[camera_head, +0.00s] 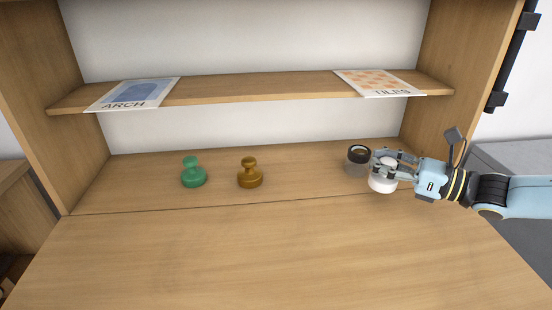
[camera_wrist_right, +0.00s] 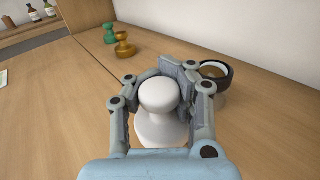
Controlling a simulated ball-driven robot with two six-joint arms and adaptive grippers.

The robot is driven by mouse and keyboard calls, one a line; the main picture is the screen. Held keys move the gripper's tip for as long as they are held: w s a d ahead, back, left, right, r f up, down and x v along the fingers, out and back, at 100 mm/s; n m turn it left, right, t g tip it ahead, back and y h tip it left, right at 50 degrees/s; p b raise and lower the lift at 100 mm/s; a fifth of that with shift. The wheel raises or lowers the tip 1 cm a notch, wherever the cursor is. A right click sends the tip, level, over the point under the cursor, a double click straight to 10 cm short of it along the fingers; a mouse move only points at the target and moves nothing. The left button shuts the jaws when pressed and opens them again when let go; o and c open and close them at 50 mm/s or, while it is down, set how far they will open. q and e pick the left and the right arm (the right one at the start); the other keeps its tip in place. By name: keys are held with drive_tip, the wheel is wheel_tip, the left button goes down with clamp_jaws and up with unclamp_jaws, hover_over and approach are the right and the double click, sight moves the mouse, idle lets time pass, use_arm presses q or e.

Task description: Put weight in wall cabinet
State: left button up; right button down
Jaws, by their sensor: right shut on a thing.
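A white weight (camera_head: 383,183) with a knob on top is held by my right gripper (camera_head: 388,166) inside the wooden wall cabinet (camera_head: 300,172), at the right end of its lower board. In the right wrist view the white weight (camera_wrist_right: 160,110) stands upright between the two fingers of my right gripper (camera_wrist_right: 160,90), which are closed around its knob. Whether its base touches the board is hard to tell. My left gripper is not in view.
A green weight (camera_head: 193,173) and a brown weight (camera_head: 249,174) stand on the lower board. A dark-rimmed jar (camera_head: 358,158) stands close beside my right gripper. The shelf above (camera_head: 260,88) carries an ARCH card (camera_head: 135,93) and a TILES card (camera_head: 378,82). The board's middle is clear.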

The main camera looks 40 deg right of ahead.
drive_tip(key=x, duration=0.2)
drive_tip(key=b+x, duration=0.1)
drive_tip(key=x, duration=0.1)
drive_tip(key=b+x, duration=0.1)
drive_tip(key=x, duration=0.1)
drive_tip(key=shift+f, duration=0.3)
drive_tip(key=b+x, duration=0.6)
drive_tip(key=x, duration=0.3)
drive_tip(key=shift+w+a+r+b, duration=0.1)
drive_tip(key=shift+w+r+b, duration=0.1)
drive_tip(key=shift+w+b, duration=0.1)
drive_tip(key=shift+w+r, duration=0.1)
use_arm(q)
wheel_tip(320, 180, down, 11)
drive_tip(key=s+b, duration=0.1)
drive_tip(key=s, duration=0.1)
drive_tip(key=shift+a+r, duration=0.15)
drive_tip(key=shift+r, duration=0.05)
use_arm(e)
drive_tip(key=shift+f, duration=1.6)
drive_tip(key=shift+f, duration=0.25)
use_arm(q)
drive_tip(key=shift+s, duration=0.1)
use_arm(e)
drive_tip(key=c, duration=1.2)
unclamp_jaws()
